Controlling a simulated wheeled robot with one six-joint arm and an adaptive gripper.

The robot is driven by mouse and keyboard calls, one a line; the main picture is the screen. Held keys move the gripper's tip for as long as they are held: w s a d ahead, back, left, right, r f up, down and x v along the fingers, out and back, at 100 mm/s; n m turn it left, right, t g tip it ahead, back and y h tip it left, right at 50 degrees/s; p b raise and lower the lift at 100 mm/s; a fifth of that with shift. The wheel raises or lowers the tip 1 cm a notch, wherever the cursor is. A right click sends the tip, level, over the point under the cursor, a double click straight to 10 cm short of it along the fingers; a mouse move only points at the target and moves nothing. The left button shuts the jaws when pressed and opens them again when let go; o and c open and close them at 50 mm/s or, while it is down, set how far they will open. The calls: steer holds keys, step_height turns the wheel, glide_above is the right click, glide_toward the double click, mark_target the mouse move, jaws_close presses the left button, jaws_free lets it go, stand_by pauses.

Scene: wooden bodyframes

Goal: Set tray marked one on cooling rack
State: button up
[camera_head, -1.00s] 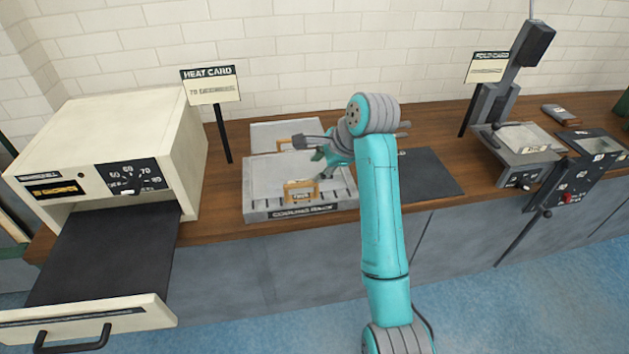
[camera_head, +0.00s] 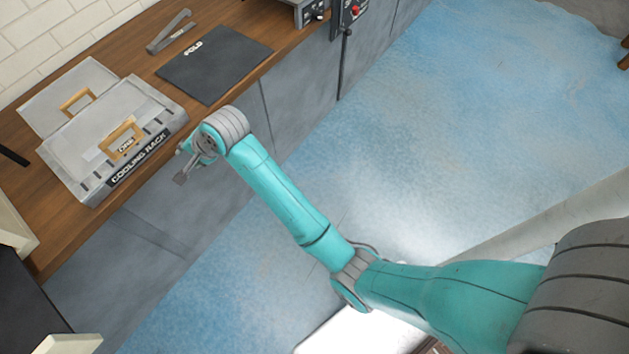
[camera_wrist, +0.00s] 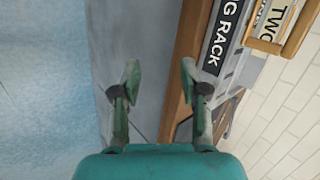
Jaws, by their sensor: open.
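The cooling rack (camera_head: 92,192) is a grey stand on the counter with a dark name strip on its front. A pale grey tray (camera_head: 88,128) with a wooden handle lies on it. The handle's tag reads TWO in the wrist view (camera_wrist: 272,22); its lettering is too small to be sure of in the head view. A second pale tray (camera_head: 45,108) with a wooden handle (camera_head: 78,100) lies behind the rack; I cannot read its mark. My gripper (camera_head: 181,163) is open and empty, in front of the counter edge, right of the rack. Its fingers (camera_wrist: 160,80) are apart.
A dark mat marked FOLD (camera_head: 212,68) lies right of the rack, with a grey tool (camera_head: 170,32) behind it. The wooden counter edge (camera_head: 155,172) runs beside my gripper. The blue floor (camera_head: 420,110) is open.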

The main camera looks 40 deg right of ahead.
steer(key=s+d+f+n+t+h, duration=0.1)
steer(key=s+d+f, duration=0.2)
steer(key=s+f, duration=0.25)
steer(key=s+d+f+n+t, duration=0.1)
steer(key=s+d+f, duration=0.3)
steer(key=s, duration=0.2)
steer(key=s+d+f+n+t+h, duration=0.1)
steer(key=s+d, duration=0.2)
steer(key=s, duration=0.4)
steer(key=s+d+f+n+t, duration=0.1)
steer(key=s+d+n, duration=0.1)
steer(key=s, duration=0.5)
steer(key=s+d+r+n+t+h, duration=0.1)
steer(key=s+d+r+n+t, duration=0.1)
steer(key=s+r, duration=0.6)
steer(key=s+d+r+n+t+h, duration=0.1)
steer(key=s+r, duration=0.7)
steer(key=s, duration=0.8)
steer(key=d+n+t, duration=0.1)
steer(key=d+n, duration=0.1)
steer(key=n, duration=0.1)
steer(key=shift+r+n+h, duration=0.15)
steer(key=shift+n+h, duration=0.15)
steer(key=shift+n, duration=0.1)
steer(key=shift+a, duration=0.1)
